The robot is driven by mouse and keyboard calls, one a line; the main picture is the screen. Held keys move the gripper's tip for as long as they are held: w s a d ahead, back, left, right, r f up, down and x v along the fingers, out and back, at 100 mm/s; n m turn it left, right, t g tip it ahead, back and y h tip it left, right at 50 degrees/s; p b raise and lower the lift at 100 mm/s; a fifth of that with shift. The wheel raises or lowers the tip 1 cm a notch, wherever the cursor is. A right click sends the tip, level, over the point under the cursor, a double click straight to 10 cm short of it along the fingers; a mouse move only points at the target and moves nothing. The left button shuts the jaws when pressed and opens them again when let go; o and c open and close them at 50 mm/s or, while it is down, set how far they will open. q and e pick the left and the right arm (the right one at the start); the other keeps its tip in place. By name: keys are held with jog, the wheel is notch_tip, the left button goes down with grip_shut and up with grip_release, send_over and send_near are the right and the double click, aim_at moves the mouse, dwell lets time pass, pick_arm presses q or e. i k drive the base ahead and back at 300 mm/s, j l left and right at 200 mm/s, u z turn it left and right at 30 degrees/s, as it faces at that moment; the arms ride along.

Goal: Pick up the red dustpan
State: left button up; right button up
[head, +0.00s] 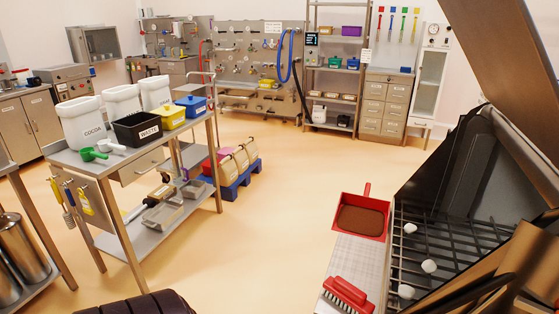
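The red dustpan (346,230) sits at the right of centre, at the far end of a narrow pale ledge beside the hopper. Its handle (367,191) points away from me. Brown powder (361,219) lies in its pan. A red brush (346,294) with pale bristles lies on the ledge, nearer to me and apart from the dustpan. Neither of my grippers can be made out in the head view.
The open hopper has a dark metal grate (450,238) with a few white lumps on it. A steel table (75,157) with tubs and scoops stands at the left. A blue pallet (236,184) carries sacks behind it. The floor (255,245) between table and hopper is clear.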

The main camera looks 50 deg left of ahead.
aim_at(365, 217)
jog(key=z, duration=0.25)
jog(key=j+z, duration=0.45)
jog(key=j, duration=0.15)
jog(key=j+z, duration=0.45)
jog(key=j, duration=0.2)
